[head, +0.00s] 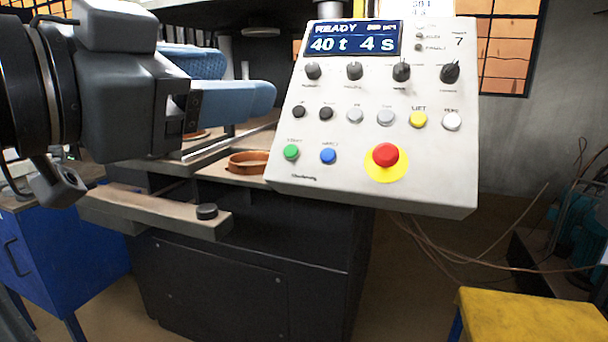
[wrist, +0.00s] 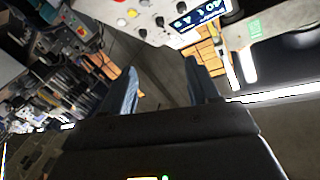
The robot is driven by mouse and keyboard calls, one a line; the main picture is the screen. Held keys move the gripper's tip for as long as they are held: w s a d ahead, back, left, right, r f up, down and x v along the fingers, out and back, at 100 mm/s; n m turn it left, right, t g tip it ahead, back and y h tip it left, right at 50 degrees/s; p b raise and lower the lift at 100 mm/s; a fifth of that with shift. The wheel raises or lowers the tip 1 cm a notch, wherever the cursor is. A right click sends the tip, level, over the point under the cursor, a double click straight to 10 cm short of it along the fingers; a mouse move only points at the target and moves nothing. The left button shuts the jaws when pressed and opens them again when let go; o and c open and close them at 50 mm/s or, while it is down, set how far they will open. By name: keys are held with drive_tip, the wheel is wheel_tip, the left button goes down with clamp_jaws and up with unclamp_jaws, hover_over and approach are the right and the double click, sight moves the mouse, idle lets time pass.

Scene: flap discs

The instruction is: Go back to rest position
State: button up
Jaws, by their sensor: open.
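My gripper (head: 235,82) reaches in from the left in the head view, with two blue-covered fingers. In the wrist view its fingers (wrist: 160,92) stand wide apart with nothing between them. It is left of the control panel (head: 330,180), which has a lit screen (head: 352,38) reading "READY", "40 t" and "4 s". The panel also appears at the top of the wrist view (wrist: 170,18). A copper-coloured ring (head: 248,163) lies on the machine's ledge below the fingers. My arm hides part of the machine behind it.
A blue cabinet (head: 70,250) stands at the lower left. A yellow-topped stand (head: 530,315) is at the lower right. A bar with a black knob (head: 207,211) juts out at the machine's front. Cables (head: 470,250) hang right of the machine.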

drive_tip(key=w+d+f+n+t+y, duration=0.1)
drive_tip(key=w+d+f+n+y, duration=0.2)
drive_tip(key=f, duration=0.6)
drive_tip(key=d+f+n+y, duration=0.25)
drive_tip(key=f+n, duration=0.25)
drive_tip(key=f, duration=0.4)
drive_tip(key=w+d+f+n+t+y, duration=0.15)
drive_tip(key=d+f+n, duration=0.25)
drive_tip(key=f, duration=0.5)
drive_tip(key=s+d+f+n+g+y+p, duration=0.15)
drive_tip(key=s+d+f, duration=0.3)
drive_tip(key=f, duration=0.45)
drive_tip(key=s+d+f+n+g+y, duration=0.15)
drive_tip(key=s+d+f, duration=0.25)
drive_tip(key=s, duration=0.4)
drive_tip(key=s+d+f+n+t+y, duration=0.1)
drive_tip(key=s+d+f+y, duration=0.2)
drive_tip(key=s, duration=0.4)
drive_tip(key=s+d+r+m+h, duration=0.1)
drive_tip(key=s+d+r+m, duration=0.1)
drive_tip(key=s, duration=0.6)
drive_tip(key=s+d+r+m+h+p, duration=0.1)
drive_tip(key=s+d+r, duration=0.4)
drive_tip(key=s, duration=0.4)
drive_tip(key=shift+s+d+r+m, duration=0.25)
drive_tip(key=shift+s+r+m, duration=0.05)
drive_tip(key=shift+m, duration=0.1)
